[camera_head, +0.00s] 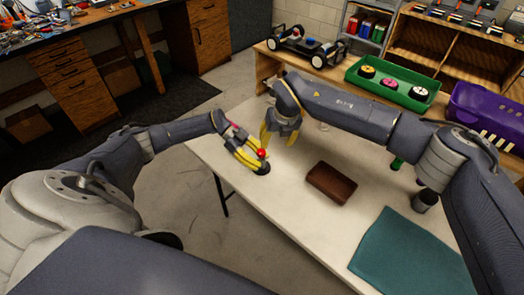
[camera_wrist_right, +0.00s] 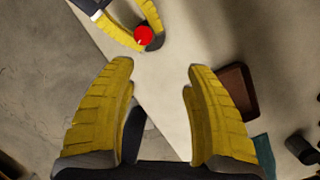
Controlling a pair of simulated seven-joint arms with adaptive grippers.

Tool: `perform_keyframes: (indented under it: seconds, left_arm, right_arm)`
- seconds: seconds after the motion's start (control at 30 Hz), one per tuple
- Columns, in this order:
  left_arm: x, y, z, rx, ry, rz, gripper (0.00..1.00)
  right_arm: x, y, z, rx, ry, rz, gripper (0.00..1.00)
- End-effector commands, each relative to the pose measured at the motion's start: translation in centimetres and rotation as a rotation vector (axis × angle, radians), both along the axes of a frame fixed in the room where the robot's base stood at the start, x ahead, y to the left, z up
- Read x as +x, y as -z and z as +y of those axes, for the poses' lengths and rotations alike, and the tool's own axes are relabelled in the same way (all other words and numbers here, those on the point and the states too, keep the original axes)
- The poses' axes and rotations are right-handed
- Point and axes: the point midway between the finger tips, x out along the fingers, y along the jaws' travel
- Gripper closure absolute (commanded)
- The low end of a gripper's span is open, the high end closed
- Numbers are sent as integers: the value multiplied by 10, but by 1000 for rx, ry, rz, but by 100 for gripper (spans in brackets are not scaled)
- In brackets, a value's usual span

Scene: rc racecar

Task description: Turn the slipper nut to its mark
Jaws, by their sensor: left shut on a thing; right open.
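My left gripper (camera_head: 255,160), with yellow fingers, is shut on a small red round piece (camera_head: 262,153) over the left edge of the white table. A dark rounded part shows at its fingertips. The red piece (camera_wrist_right: 143,36) and the left fingers also show at the top of the right wrist view. My right gripper (camera_wrist_right: 160,78) is open and empty, pointing down beside the left one; in the head view it (camera_head: 279,137) is just behind it. An RC car (camera_head: 306,46) with red and blue parts stands on a wooden bench at the back. I cannot make out the slipper nut.
A brown block or box (camera_head: 332,182) and a teal mat (camera_head: 405,255) lie on the white table (camera_head: 290,215). A green tray (camera_head: 393,83) with several wheels and a purple bin (camera_head: 485,112) stand at the back right. A dark cylinder (camera_head: 424,200) stands near the right arm.

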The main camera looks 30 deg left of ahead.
Motion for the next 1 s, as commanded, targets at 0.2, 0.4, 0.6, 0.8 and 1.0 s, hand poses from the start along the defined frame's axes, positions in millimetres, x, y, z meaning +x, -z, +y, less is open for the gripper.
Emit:
perform_keyframes:
  seconds: [0.2,0.4,0.6,0.8,1.0]
  left_arm:
    - [0,0,0,1,0,0,100]
    - [0,0,0,1,0,0,100]
    - [0,0,0,1,0,0,100]
    - [0,0,0,1,0,0,100]
    - [0,0,0,1,0,0,100]
  right_arm:
    - [7,-3,-1,36,-282,-3,48]
    - [7,-9,4,69,-521,-46,48]
    - [5,-11,9,81,-691,-93,48]
    - [5,-10,11,78,-772,-124,48]
    - [5,6,17,76,-785,-127,48]
